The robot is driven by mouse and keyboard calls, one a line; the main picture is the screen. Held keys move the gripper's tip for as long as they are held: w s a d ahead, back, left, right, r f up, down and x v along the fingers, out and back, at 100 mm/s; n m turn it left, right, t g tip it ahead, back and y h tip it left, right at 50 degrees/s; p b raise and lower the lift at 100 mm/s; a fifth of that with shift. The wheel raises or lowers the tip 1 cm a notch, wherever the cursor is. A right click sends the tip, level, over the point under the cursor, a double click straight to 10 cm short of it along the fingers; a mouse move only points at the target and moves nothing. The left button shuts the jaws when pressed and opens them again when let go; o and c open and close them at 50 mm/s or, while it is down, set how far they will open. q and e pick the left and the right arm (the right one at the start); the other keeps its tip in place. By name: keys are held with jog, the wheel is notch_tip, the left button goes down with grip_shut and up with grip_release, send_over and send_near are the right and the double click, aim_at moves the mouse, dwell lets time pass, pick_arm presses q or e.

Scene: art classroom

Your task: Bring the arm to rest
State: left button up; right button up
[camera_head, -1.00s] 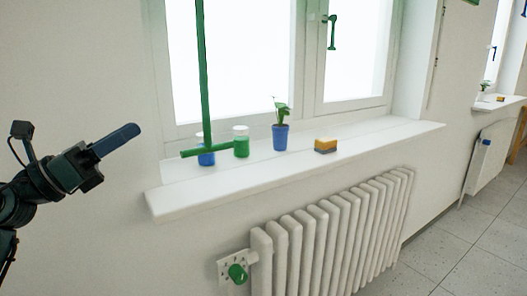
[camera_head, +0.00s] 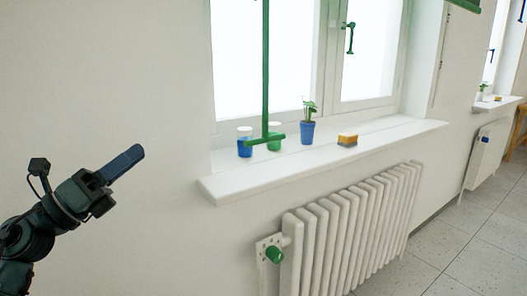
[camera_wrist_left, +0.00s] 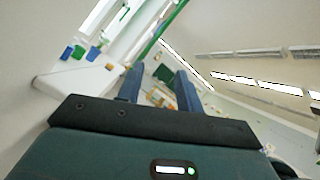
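My left gripper (camera_head: 124,165) is raised at the left of the head view, in front of the bare wall and left of the windowsill. Its fingers overlap from the side there. In the left wrist view, the two fingers of my left gripper (camera_wrist_left: 160,86) stand apart with nothing between them. The left arm is bent, coming in from the lower left corner. My right gripper and arm are in neither view.
The white windowsill (camera_head: 227,187) carries a blue jar (camera_head: 244,146), a green jar (camera_head: 275,130), a potted plant (camera_head: 307,132) and a sponge (camera_head: 347,140). A radiator (camera_head: 345,235) stands below. Floor is clear at right.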

pick_arm(q)
notch_tip(320, 180, down, 15)
jog(key=s+d+n+t+y+p, duration=0.15)
jog(key=n+y+p, duration=0.35)
jog(key=n, duration=0.7)
jog(key=s+n+t+y+p, duration=0.1)
jog(key=n+t+y+p, duration=0.4)
jog(key=n, duration=0.7)
jog(key=s+d+f+n+g+y+p, duration=0.2)
jog(key=s+f+n+g, duration=0.3)
jog(key=s+f, duration=0.3)
jog(key=s+d+f+n+g+y+p, duration=0.1)
jog(key=s+d+f+n+g, duration=0.4)
jog(key=s, duration=0.5)
notch_tip(320, 180, down, 3)
jog(key=n+g+p, duration=0.1)
jog(key=n, duration=0.1)
jog(key=shift+s+d+f+n+y+p, duration=0.2)
jog(key=shift+n+y+p, duration=0.1)
jog(key=shift+y+p, duration=0.1)
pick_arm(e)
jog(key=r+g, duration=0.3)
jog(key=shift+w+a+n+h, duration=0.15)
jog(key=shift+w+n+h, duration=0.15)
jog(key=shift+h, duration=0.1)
pick_arm(q)
jog(key=shift+g, duration=0.25)
